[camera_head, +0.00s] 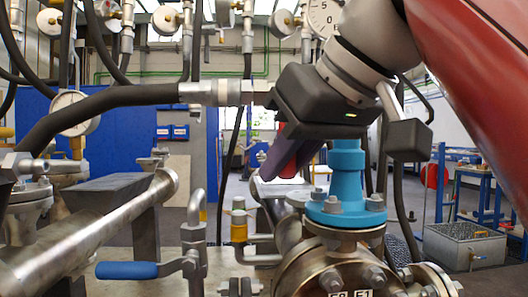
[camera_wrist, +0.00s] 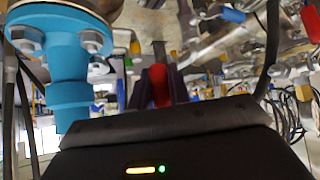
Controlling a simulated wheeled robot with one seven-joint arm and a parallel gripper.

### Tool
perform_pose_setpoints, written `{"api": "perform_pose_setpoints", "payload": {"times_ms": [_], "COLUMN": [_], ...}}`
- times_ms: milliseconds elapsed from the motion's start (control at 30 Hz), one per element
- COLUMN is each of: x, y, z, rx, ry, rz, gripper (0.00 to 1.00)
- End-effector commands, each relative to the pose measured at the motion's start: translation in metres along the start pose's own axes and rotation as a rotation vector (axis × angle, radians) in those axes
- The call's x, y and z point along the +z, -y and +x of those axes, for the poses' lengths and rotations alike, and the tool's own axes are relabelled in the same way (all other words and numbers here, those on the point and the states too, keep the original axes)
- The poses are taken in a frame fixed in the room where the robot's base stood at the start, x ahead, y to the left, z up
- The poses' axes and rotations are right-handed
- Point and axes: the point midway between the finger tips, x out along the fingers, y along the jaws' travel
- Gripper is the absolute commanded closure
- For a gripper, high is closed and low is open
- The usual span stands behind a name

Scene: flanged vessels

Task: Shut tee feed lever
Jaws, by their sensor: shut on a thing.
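My gripper (camera_head: 276,165) reaches down just left of a blue flanged pipe neck (camera_head: 347,178) in the head view. Its dark fingers are shut on a red lever handle (camera_head: 290,170). In the wrist view the red handle (camera_wrist: 160,86) shows between the two fingers, and the blue neck (camera_wrist: 68,60) stands to the left. No label on the red lever can be read, and its pivot is hidden behind the fingers and the pipework.
A blue-handled lever (camera_head: 127,270) sits on piping at the lower left. A steel pipe (camera_head: 95,235) and a black hose (camera_head: 95,105) run on the left. A bolted flange (camera_head: 335,268) lies below the blue neck. A steel tank (camera_head: 463,246) stands at the right.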

Motion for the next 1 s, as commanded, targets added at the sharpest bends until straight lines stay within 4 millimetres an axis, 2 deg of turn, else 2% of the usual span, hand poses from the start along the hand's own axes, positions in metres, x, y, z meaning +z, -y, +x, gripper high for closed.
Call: {"api": "perform_pose_setpoints", "payload": {"times_ms": [533, 567, 600, 867, 1000], "x": [0.0006, 0.0006, 0.0005, 0.0001, 0.0001], "y": [0.0012, 0.0012, 0.0012, 0.0016, 0.0058], "z": [0.0007, 0.0007, 0.0007, 0.0002, -0.0067], "rx": [0.014, 0.014, 0.014, 0.013, 0.013], "ry": [0.016, 0.015, 0.015, 0.013, 0.012], "rz": [-0.012, -0.012, -0.012, -0.012, -0.012], "gripper": [1.00, 0.78, 0.72, 0.72, 0.72]}}
